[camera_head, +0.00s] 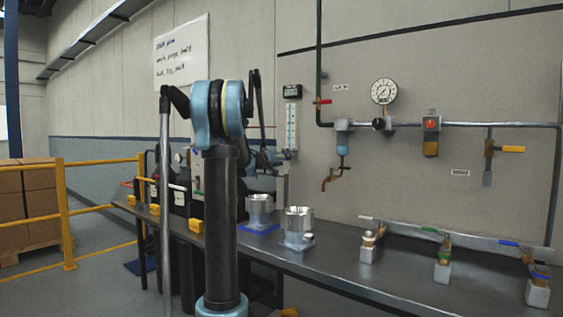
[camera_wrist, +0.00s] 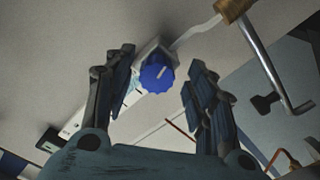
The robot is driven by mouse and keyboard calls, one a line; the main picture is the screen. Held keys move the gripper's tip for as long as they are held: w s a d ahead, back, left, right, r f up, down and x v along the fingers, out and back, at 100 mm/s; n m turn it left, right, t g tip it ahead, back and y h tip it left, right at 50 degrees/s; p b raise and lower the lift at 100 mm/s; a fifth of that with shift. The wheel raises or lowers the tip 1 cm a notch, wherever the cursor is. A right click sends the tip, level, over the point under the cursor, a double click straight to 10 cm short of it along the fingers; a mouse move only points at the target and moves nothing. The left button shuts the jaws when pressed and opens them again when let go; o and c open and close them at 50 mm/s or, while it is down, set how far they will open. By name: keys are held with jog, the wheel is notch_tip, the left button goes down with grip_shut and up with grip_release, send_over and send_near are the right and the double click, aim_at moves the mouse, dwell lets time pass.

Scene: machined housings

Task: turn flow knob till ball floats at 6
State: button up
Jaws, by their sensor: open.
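The blue ribbed flow knob (camera_wrist: 157,76) with a pale pointer line shows in the wrist view, on a grey block. My gripper (camera_wrist: 161,62) is open, with one finger on each side of the knob and visible gaps to both. I cannot tell whether the fingertips reach its depth. The flow meter (camera_head: 291,127), a pale upright scale tube, is on the wall in the head view. Its ball and numbers are too small to read. In the head view my gripper (camera_head: 266,160) is at the meter's lower end, and the knob is not discernible there.
A pipe with a pressure gauge (camera_head: 384,91) and valves runs along the wall right of the meter. The bench (camera_head: 335,265) holds two metal housings (camera_head: 298,226) and a valve manifold (camera_head: 440,236). A brass fitting with a bent metal rod (camera_wrist: 268,60) is near the right finger.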

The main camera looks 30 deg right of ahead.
jog(key=v, duration=1.1)
jog(key=shift+a, duration=0.3)
jog(key=shift+f, duration=0.1)
jog(key=s+a+f+n+g+y, duration=0.4)
jog(key=s+a+f+y, duration=1.2)
jog(key=s+a+f, duration=2.1)
jog(key=a+f+n, duration=0.1)
jog(key=a+n, duration=0.1)
jog(key=n, duration=0.1)
jog(key=shift+a+g+y, duration=0.25)
jog(key=shift+g+y, duration=0.05)
jog(key=shift+g, duration=0.1)
jog(key=shift+f, duration=0.1)
jog(key=shift+w+f, duration=0.2)
jog(key=shift+w, duration=0.25)
